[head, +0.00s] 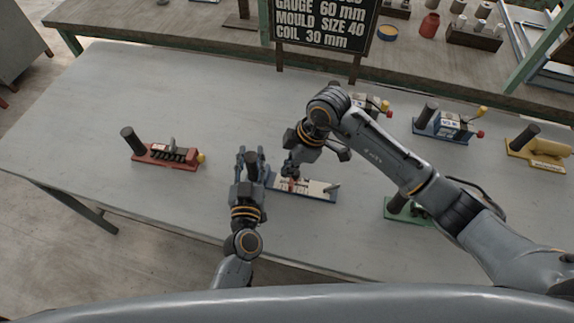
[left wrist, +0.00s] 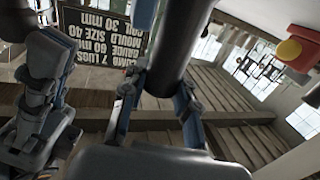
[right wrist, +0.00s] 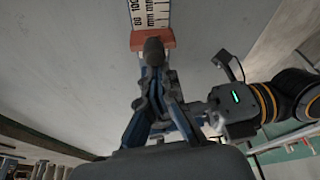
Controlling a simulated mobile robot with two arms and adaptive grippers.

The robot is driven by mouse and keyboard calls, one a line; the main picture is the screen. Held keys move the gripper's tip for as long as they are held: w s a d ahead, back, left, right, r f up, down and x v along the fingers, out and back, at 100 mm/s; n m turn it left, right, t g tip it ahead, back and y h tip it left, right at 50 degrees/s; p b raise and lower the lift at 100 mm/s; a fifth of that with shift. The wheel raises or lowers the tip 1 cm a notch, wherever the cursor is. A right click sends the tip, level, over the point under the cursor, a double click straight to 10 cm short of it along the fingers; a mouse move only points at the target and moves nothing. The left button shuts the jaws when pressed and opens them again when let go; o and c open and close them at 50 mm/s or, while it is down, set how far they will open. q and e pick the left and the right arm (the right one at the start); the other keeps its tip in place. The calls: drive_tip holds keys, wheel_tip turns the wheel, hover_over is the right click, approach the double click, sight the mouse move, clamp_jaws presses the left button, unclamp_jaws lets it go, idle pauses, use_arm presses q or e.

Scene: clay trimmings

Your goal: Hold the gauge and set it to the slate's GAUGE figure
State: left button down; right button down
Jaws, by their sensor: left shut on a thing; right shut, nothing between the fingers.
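The gauge (head: 318,190) lies on the table with a white scale, a blue base and a red slider (head: 291,184). My left gripper (head: 252,158) is shut around its dark upright handle (left wrist: 168,40) at the left end. My right gripper (head: 290,171) is shut and empty, with its fingertips at the dark knob (right wrist: 153,48) of the red slider (right wrist: 150,38). Whether they touch is unclear. The scale (right wrist: 148,14) shows 80 and 100 in mm beyond the slider; the exact setting is unreadable. The slate (head: 325,22) reads GAUGE 60 mm.
A red tool (head: 165,155) stands to the left. A green tool (head: 402,208), a blue tool (head: 441,126) and a yellow tool (head: 545,150) stand to the right. The back bench (head: 180,22) carries jars and blocks.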

drive_tip(key=v, duration=1)
drive_tip(key=shift+f, duration=0.1)
use_arm(q)
drive_tip(key=c, duration=0.9)
unclamp_jaws()
drive_tip(key=shift+c, duration=0.2)
drive_tip(key=shift+s, duration=0.15)
